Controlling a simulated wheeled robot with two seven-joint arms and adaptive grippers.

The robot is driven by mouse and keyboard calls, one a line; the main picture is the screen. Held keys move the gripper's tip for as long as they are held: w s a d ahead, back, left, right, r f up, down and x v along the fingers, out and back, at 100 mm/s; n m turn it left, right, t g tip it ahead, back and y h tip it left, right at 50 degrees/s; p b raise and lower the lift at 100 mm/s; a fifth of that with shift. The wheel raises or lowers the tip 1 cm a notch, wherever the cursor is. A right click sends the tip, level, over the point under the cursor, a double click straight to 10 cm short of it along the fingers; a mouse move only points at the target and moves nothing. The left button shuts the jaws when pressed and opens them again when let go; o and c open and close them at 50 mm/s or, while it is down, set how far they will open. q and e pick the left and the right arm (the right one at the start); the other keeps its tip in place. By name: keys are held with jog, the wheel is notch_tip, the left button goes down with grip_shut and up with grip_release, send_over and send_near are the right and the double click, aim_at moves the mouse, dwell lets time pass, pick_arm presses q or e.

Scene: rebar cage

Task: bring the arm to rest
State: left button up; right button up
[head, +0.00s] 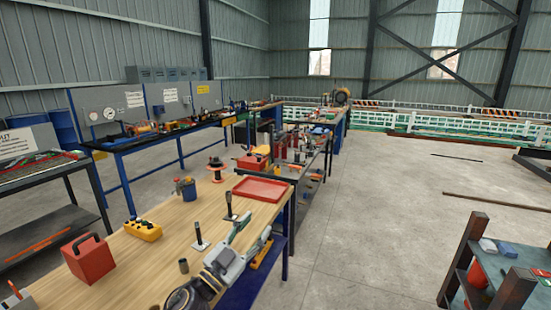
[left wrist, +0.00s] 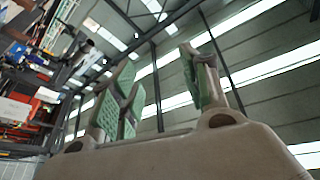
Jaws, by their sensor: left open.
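My left gripper (head: 254,230) is over the right front part of the wooden workbench (head: 140,265) in the head view, with my forearm coming in from the bottom. In the left wrist view my left gripper (left wrist: 158,80) has its two green-padded fingers wide apart, with nothing between them. The fingers point up toward the roof in that view. My right gripper is in neither view.
A dark-framed cart (head: 465,262) stands right. Open floor (head: 365,220) lies between.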

pick_arm(q)
jog(key=s+a+f+n+g+y, duration=0.3)
jog(key=a+f+n+y, duration=0.4)
jog(key=f, duration=0.3)
jog(key=s+a+f+n+g+y, duration=0.2)
jog(key=s+a+f+n+y, duration=0.2)
jog(key=a+f+y, duration=0.4)
jog(key=s+a+f+m+g+h, duration=0.1)
jog(key=s+f+g, duration=0.45)
jog(key=s, duration=0.35)
jog(key=s+a+f+g+h, duration=0.1)
jog(key=s+f+g, duration=0.3)
jog(key=s+f, duration=0.6)
jog(key=f, duration=1.4)
jog(key=s+f, duration=0.2)
jog(key=f, duration=1.4)
jog(key=s+a+f+g, duration=0.1)
jog(key=s+f, duration=0.9)
jog(key=s, duration=0.1)
jog(key=s+a+f+g, duration=0.1)
jog(key=s+a+f, duration=0.1)
jog(key=s+f, duration=0.7)
jog(key=shift+s+a+f, duration=0.3)
jog(key=shift+s+f, duration=0.1)
jog(key=shift+s, duration=0.55)
jog(key=shift+s, duration=0.15)
